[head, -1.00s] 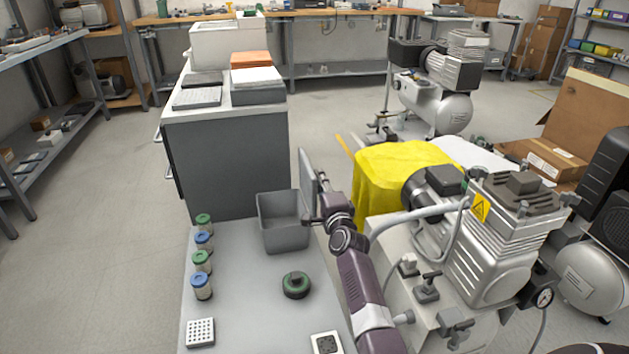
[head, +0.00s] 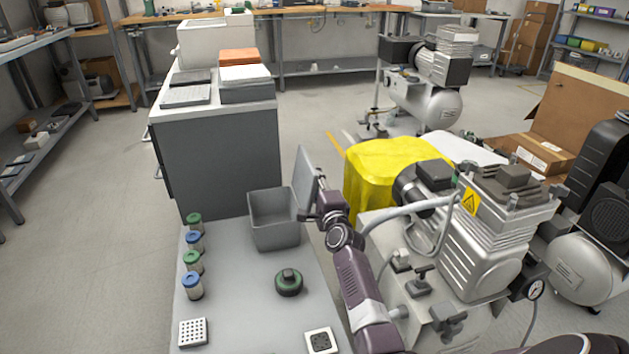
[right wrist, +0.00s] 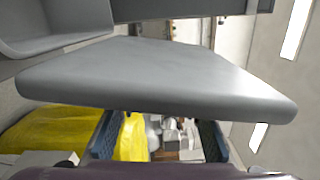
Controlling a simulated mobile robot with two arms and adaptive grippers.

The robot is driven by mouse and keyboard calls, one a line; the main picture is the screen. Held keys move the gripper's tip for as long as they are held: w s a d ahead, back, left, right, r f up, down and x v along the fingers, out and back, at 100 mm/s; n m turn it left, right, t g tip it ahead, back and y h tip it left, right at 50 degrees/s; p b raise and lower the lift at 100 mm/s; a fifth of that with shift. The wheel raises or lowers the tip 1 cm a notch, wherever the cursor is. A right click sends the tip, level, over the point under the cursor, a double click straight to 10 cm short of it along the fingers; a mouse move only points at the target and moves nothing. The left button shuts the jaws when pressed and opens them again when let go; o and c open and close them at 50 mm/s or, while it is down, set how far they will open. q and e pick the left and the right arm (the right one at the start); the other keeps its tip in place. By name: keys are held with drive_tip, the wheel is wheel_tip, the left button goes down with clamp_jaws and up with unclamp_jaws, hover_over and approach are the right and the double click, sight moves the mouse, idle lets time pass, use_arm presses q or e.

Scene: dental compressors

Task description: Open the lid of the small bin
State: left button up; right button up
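The small grey bin (head: 275,235) stands open-topped at the far right part of the grey table. Its lid (head: 305,180) is raised on the bin's right side, standing steeply. My right gripper (head: 322,193) is at the lid's right side, beyond the bin's right edge. In the right wrist view the lid (right wrist: 160,75) fills the upper middle as a wide grey panel. The two dark fingers of the right gripper (right wrist: 158,140) show apart below it, with nothing held between them. Whether they touch the lid cannot be told. My left gripper is out of view.
Several capped jars (head: 192,263) line the table's left edge. A green-and-black round part (head: 288,282) lies in front of the bin. A compressor (head: 480,240) and a yellow cloth (head: 385,172) are close on the right. A grey cabinet (head: 220,165) stands behind.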

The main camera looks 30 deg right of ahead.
drive_tip(key=shift+o, duration=0.3)
drive_tip(key=v, duration=1.2)
drive_tip(key=shift+s, duration=0.1)
idle(0.3)
